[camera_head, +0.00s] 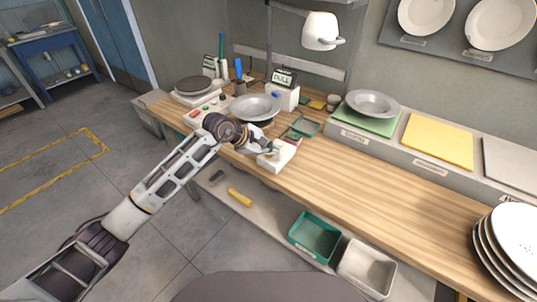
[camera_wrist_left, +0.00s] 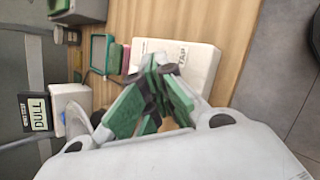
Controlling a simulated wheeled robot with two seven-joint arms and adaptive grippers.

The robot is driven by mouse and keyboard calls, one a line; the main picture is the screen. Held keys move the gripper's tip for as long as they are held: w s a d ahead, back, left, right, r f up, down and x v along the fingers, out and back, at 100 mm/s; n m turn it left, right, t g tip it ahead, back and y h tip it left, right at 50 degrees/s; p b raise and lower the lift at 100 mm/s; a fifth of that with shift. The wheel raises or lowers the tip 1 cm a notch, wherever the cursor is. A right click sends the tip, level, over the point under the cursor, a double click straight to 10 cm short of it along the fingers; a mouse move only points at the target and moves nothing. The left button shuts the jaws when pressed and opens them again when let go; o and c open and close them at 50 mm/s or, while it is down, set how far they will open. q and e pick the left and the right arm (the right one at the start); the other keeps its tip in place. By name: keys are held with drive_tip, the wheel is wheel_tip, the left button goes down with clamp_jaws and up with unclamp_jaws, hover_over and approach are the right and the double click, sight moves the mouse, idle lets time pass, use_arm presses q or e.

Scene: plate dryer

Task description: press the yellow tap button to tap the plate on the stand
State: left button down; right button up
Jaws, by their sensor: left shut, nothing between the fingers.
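A white box (camera_head: 280,157) stands near the front edge of the wooden bench. In the left wrist view the box (camera_wrist_left: 202,62) carries the word TAP. I cannot make out its yellow button; my fingers cover part of the box. My left gripper (camera_head: 270,150) is shut and empty, its fingertips at the box's top. It also shows in the left wrist view (camera_wrist_left: 155,75), with green finger pads. I cannot tell whether it touches. A grey plate (camera_head: 256,106) sits on a dark stand behind and left of the gripper. My right gripper is not in view.
A display reading DULL (camera_head: 284,79) stands behind the plate, with a hot-plate-like device (camera_head: 196,86) to its left. A green tray (camera_head: 305,126) lies behind the box. Another plate (camera_head: 373,103) rests on the back ledge. The bench's right side is clear up to stacked plates (camera_head: 516,240).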

sight(270, 156)
use_arm(q)
drive_tip(key=shift+r, duration=0.85)
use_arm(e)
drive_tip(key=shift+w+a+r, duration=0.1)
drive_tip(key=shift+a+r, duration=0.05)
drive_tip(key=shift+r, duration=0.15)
use_arm(q)
drive_tip(key=shift+r+p, duration=0.1)
drive_tip(key=shift+p, duration=0.2)
drive_tip(key=shift+r+p, duration=0.55)
drive_tip(key=shift+r, duration=0.9)
drive_tip(key=shift+r+p, duration=0.3)
drive_tip(key=shift+r, duration=0.7)
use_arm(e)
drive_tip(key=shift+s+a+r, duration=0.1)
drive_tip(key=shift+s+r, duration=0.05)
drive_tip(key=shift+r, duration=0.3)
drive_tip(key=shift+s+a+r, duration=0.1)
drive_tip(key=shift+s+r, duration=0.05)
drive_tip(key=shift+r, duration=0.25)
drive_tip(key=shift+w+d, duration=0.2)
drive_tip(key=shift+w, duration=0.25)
